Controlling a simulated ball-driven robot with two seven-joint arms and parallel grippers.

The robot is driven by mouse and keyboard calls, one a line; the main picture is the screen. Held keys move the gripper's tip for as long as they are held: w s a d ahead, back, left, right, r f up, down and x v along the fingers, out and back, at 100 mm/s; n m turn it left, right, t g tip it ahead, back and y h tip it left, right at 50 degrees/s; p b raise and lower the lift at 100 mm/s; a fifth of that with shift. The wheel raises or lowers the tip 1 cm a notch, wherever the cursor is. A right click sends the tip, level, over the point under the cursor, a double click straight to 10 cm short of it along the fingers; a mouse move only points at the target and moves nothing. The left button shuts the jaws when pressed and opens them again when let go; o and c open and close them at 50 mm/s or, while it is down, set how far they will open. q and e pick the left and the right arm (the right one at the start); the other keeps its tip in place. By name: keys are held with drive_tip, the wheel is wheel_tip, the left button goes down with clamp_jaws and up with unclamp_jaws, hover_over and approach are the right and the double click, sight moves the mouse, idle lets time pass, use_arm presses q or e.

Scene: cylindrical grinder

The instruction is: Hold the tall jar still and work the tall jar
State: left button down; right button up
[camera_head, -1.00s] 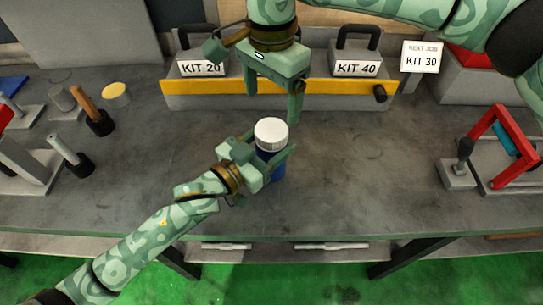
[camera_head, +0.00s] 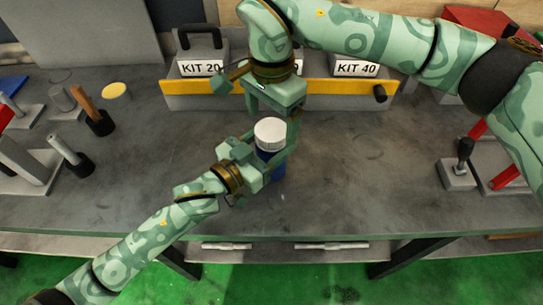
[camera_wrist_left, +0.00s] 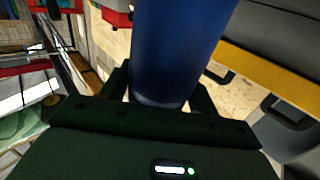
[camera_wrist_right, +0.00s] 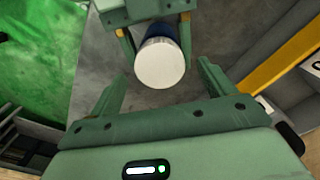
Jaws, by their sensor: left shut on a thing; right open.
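The tall jar is a blue cylinder with a white lid (camera_head: 270,132), upright on the grey bench in the head view. Its blue body (camera_wrist_left: 175,50) fills the middle of the left wrist view. My left gripper (camera_head: 270,168) is shut on the jar's body from the front left, below the lid. My right gripper (camera_head: 268,108) is above and just behind the jar, fingers pointing down. In the right wrist view its open fingers (camera_wrist_right: 157,85) are spread to either side of the white lid (camera_wrist_right: 160,63), with no contact visible. The jar's lower body is partly hidden by my left gripper.
A yellow-fronted rack (camera_head: 340,93) with KIT 20 (camera_head: 200,67) and KIT 40 (camera_head: 357,69) boxes stands behind. Handled tools (camera_head: 70,155) stand at left. The bench around the jar is clear.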

drive_tip(key=shift+f, duration=1.35)
